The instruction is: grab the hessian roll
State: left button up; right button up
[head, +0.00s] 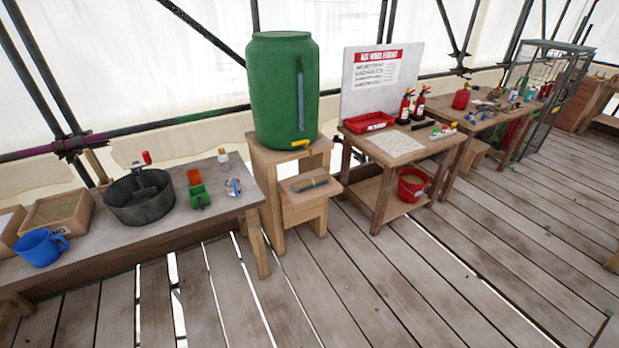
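I cannot make out a hessian roll for certain. A small dark grey-brown elongated thing (310,184) lies on the low wooden stand beside the green barrel; it is too small to tell what it is. A flat beige speckled sheet (396,143) lies on the middle table, and it looks flat rather than rolled. Neither of my grippers shows in the head view.
A green barrel (284,90) with a yellow tap stands on a wooden stand. The left bench (150,238) holds a blue jug (40,247) and a dark tub (140,200). A red bucket (413,184) sits under the middle table. The plank floor (400,290) in front is clear, with gaps.

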aim_at(317, 180)
jog(key=i+l+u, duration=0.1)
jog(key=i, duration=0.35)
jog(key=i+l+u, duration=0.1)
jog(key=i+l, duration=0.25)
jog(key=i, duration=0.1)
